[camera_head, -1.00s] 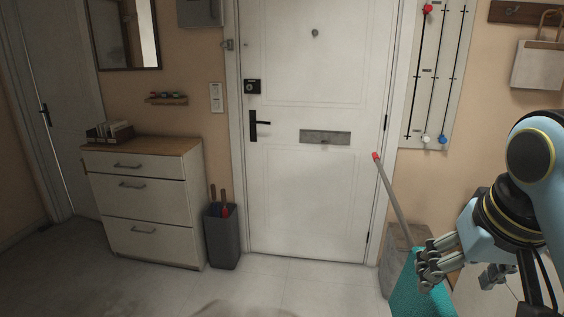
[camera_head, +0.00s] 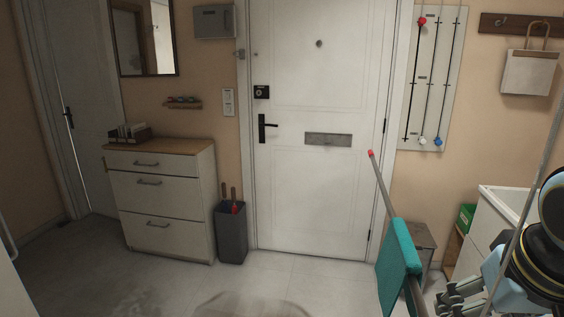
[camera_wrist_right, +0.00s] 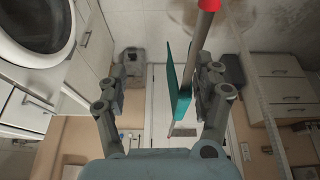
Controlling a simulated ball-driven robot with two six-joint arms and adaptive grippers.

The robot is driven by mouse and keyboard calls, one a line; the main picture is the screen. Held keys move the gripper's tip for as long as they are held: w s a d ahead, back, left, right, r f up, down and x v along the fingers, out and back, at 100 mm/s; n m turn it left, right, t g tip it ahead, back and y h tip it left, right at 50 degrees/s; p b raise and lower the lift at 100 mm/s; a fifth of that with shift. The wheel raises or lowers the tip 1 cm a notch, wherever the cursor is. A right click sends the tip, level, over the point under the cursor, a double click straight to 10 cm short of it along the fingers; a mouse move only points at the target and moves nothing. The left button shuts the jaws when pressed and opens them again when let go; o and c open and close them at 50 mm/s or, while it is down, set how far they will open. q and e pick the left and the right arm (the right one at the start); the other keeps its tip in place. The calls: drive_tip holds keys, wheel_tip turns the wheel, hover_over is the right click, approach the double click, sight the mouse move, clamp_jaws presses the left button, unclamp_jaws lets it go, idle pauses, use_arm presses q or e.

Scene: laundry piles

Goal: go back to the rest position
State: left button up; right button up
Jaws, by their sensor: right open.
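My right gripper (camera_head: 468,302) is at the lower right of the head view, partly cut off by the bottom edge. In the right wrist view its two fingers (camera_wrist_right: 168,80) are spread wide apart. A teal panel (camera_head: 399,262) with a grey, red-tipped pole stands just left of the gripper in the head view. In the wrist view the teal panel (camera_wrist_right: 184,82) and pole show between and beyond the fingers, nearer the right one. I cannot tell whether they touch it. The gripper holds nothing that I can see. My left gripper is not in view.
A white door (camera_head: 318,190) is ahead, with a drawer cabinet (camera_head: 168,205) and a dark bin (camera_head: 231,236) to its left. A white counter (camera_head: 491,228) stands at the right near my arm. A round-door appliance (camera_wrist_right: 38,28) shows in the wrist view. Floor before the door is clear.

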drive_tip(key=s+d+f+n, duration=0.1)
drive_tip(key=s+f+n, duration=0.35)
drive_tip(key=s, duration=0.95)
wheel_tip(320, 180, down, 40)
drive_tip(key=s+d+r+m+g+b, duration=0.1)
drive_tip(key=s+d+m+g+b, duration=0.15)
drive_tip(key=b, duration=0.85)
drive_tip(key=s+f+b, duration=0.4)
drive_tip(key=s+f, duration=0.4)
drive_tip(key=f, duration=0.4)
drive_tip(key=s+d+f+b, duration=0.1)
drive_tip(key=s+f+b, duration=0.3)
drive_tip(key=s+f, duration=0.5)
wheel_tip(320, 180, down, 4)
drive_tip(key=shift+s+n+g+b, duration=0.3)
drive_tip(key=shift+n+g, duration=0.05)
drive_tip(key=shift+n, duration=0.05)
drive_tip(key=shift+s, duration=0.1)
